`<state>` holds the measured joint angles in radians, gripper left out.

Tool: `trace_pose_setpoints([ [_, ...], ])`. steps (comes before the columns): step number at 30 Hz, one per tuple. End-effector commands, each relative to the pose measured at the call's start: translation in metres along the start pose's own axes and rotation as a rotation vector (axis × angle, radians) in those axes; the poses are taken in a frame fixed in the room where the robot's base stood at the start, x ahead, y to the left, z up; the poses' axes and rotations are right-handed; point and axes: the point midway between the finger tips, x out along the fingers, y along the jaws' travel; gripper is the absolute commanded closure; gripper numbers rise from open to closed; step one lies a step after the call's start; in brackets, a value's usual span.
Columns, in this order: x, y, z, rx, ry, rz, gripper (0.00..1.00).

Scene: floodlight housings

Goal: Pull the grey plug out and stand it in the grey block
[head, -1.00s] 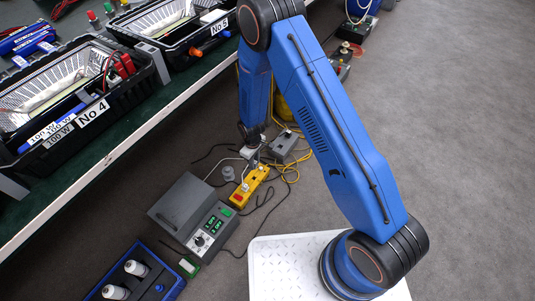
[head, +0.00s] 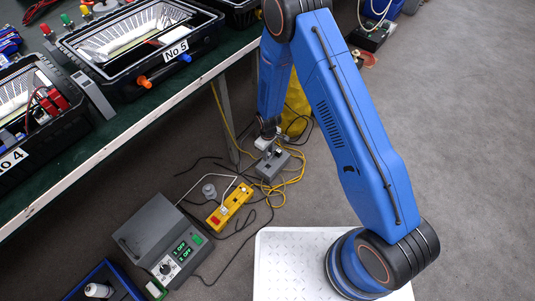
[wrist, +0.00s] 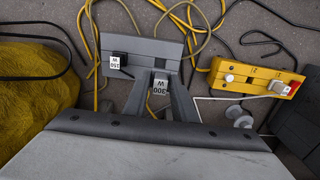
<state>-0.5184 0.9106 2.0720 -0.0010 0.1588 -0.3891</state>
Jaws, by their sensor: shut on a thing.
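My gripper (wrist: 160,88) is shut on a grey plug (wrist: 160,80) with a white "300 W" label. In the wrist view the plug overlaps the near edge of the grey block (wrist: 143,48); I cannot tell whether it touches the block. A dark plug labelled "150 W" (wrist: 117,62) stands in the block's left part. In the head view the gripper (head: 266,146) is over the left side of the grey block (head: 270,170). The lower tip of the held plug is hidden.
A yellow socket strip (wrist: 250,80) with a white plug (wrist: 279,88) lies to the right in the wrist view. Yellow and black cables loop around the block. A yellow sack-like thing (wrist: 35,80) is at left. A grey control box (head: 160,235) and a bench (head: 150,110) stand nearby.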

Motion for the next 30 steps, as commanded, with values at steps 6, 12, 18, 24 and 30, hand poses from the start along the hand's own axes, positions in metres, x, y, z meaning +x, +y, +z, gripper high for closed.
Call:
trace_pose_setpoints([
  [6, 0.015, 0.000, 0.001, 0.000, -0.001, -0.001, 0.97],
  [12, 0.031, 0.000, 0.000, 0.000, -0.001, 0.000, 0.97],
  [18, 0.046, 0.000, 0.000, 0.000, -0.001, 0.000, 0.97],
  [24, 0.056, 0.000, 0.000, 0.000, -0.001, 0.000, 0.97],
  [30, 0.059, 0.000, 0.000, 0.000, 0.000, 0.000, 0.97],
])
